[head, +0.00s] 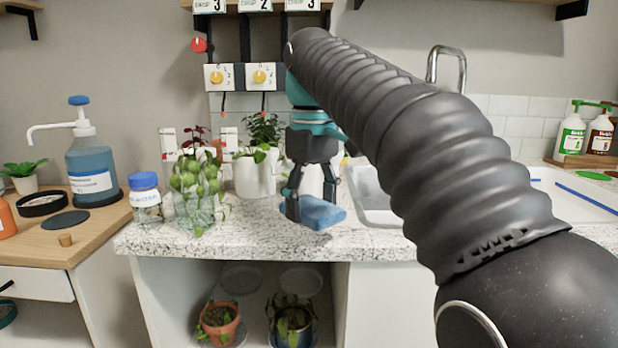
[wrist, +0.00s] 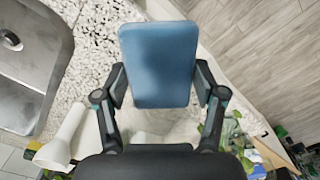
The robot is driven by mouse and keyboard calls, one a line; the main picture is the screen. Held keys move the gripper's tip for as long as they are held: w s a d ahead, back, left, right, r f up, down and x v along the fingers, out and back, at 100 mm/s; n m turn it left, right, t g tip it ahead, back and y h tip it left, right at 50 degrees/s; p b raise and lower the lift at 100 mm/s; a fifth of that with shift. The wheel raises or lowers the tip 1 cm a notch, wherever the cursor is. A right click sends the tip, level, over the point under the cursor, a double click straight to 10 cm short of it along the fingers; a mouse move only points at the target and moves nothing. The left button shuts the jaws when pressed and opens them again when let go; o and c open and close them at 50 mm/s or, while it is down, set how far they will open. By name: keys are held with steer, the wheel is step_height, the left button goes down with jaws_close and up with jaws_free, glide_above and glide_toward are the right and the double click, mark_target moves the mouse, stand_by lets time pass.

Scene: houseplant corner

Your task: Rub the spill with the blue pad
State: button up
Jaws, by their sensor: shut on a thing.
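The blue pad (head: 322,213) is a flat rounded block between the fingers of my gripper (head: 311,204), at the front part of the speckled counter (head: 250,236). In the wrist view the pad (wrist: 158,62) is gripped by its two sides, and my gripper (wrist: 161,84) is shut on it. I cannot tell whether the pad touches the counter or hangs just above it. I cannot make out the spill in either view; the pad and gripper hide part of the counter.
Potted plants, including a glass jar plant (head: 195,190) and a white pot (head: 254,174), stand left of my gripper. A blue-capped jar (head: 146,198) is farther left. The sink (head: 375,200) is to the right. The counter's front edge is close to the pad.

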steer(key=shift+r, duration=1.9)
